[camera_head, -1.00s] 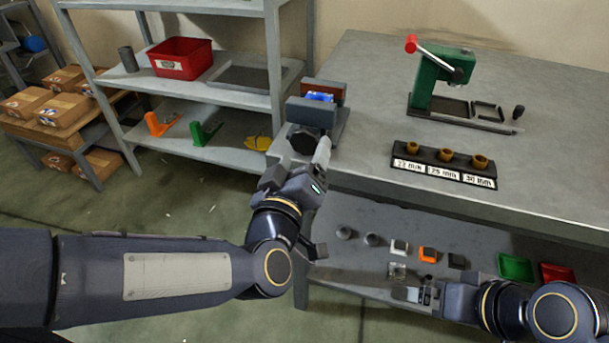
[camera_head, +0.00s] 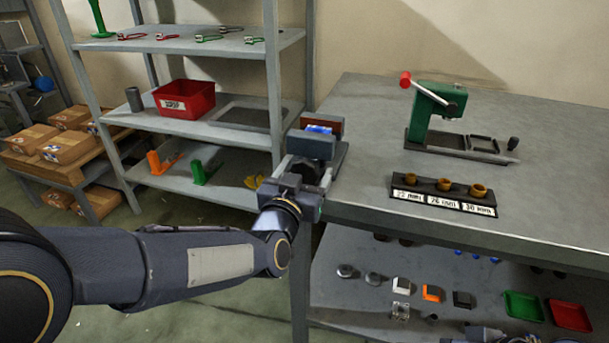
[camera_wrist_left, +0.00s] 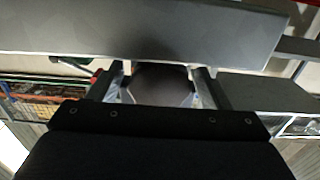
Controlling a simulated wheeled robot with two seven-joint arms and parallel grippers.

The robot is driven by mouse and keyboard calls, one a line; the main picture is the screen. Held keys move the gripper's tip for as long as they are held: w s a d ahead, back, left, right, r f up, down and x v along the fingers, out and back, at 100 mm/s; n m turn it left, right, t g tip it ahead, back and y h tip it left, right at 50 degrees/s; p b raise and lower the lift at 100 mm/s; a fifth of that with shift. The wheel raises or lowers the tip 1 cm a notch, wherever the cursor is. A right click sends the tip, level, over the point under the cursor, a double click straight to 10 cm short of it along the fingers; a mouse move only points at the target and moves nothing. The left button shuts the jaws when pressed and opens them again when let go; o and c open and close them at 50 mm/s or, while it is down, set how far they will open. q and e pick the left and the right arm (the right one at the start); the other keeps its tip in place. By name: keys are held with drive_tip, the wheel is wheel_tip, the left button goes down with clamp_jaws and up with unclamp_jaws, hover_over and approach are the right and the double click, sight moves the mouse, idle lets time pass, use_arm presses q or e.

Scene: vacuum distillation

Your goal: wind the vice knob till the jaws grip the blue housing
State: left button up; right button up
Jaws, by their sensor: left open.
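The vice (camera_head: 312,146) sits at the left end of the workbench, with a grey front jaw and a reddish-brown rear part. The blue housing (camera_head: 320,129) lies between its jaws; whether both jaws touch it I cannot tell. The dark vice knob (camera_head: 301,165) faces me below the front jaw; it also shows in the left wrist view (camera_wrist_left: 162,85). My left gripper (camera_head: 304,169) is open, with one finger on each side of the knob and a small gap visible. Only a sliver of my right gripper (camera_head: 482,334) shows at the bottom edge.
A green press (camera_head: 425,115) with a red-tipped lever and a black rack (camera_head: 440,193) of brass-coloured rings stand on the workbench (camera_head: 365,150). Shelves with a red bin (camera_head: 185,99) stand at the left. Trays and small parts lie on the lower shelf.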

use_arm(q)
drive_tip(key=c, duration=0.9)
drive_tip(key=shift+r+m+p, duration=0.15)
drive_tip(key=shift+m+p, duration=0.5)
drive_tip(key=shift+m, duration=0.35)
drive_tip(key=m+p, duration=0.1)
drive_tip(key=m, duration=0.2)
drive_tip(key=shift+w, duration=0.1)
